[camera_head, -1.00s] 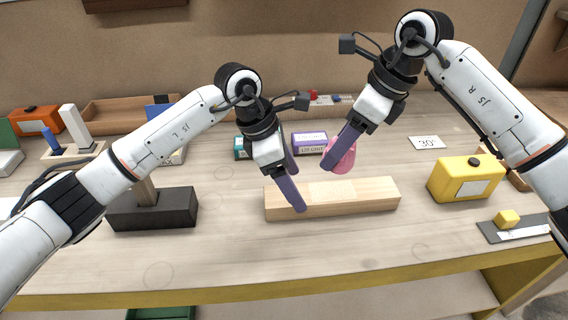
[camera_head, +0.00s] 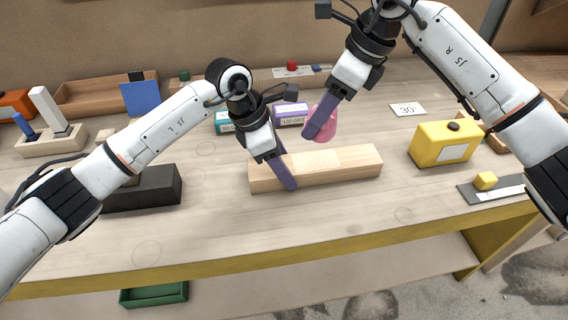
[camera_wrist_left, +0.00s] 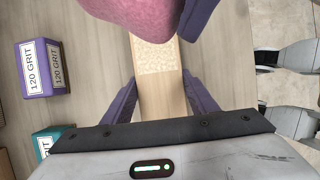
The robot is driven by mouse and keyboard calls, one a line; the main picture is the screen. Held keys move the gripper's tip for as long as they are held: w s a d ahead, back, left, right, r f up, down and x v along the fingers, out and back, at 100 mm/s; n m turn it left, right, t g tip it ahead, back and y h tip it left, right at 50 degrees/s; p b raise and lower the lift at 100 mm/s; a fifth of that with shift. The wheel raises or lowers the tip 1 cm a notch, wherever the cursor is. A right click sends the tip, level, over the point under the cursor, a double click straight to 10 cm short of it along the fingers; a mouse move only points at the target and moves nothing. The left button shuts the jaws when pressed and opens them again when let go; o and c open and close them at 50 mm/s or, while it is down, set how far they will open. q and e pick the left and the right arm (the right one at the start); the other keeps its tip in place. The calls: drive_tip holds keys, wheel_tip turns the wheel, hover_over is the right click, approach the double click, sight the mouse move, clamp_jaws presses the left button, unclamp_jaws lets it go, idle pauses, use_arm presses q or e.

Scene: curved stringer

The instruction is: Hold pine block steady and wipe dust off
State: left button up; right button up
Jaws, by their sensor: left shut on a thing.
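The pine block (camera_head: 345,166) lies lengthwise on the workbench, with a pale speckled dust patch on its top. The patch shows clearly in the left wrist view (camera_wrist_left: 157,56). My left gripper (camera_head: 284,168) is shut across the block left of its middle, one purple finger down the front face. In the left wrist view its fingers flank the block (camera_wrist_left: 162,100). My right gripper (camera_head: 318,122) holds a pink sponge-like pad (camera_head: 327,120) above and behind the block. The pad (camera_wrist_left: 145,20) hides the block's far part in the left wrist view. Contact between pad and block cannot be told.
Purple (camera_head: 291,114) and teal (camera_head: 224,124) grit boxes stand behind the block. A yellow case (camera_head: 432,146) and a grey plate with a yellow knob (camera_head: 486,182) are at right. A black block (camera_head: 150,190) is at left. The bench front is clear.

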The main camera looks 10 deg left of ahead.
idle(0.3)
drive_tip(key=shift+w+d, duration=0.2)
drive_tip(key=shift+d, duration=0.3)
drive_tip(key=shift+w+d, duration=0.15)
drive_tip(key=shift+d, duration=0.35)
hover_over(317, 157)
drive_tip(key=d, duration=0.2)
drive_tip(key=shift+s+a+f, duration=0.1)
drive_tip(key=shift+f, duration=1.8)
drive_tip(key=shift+s+a+f, duration=0.1)
drive_tip(key=shift+f, duration=1.75)
drive_tip(key=shift+f, duration=0.7)
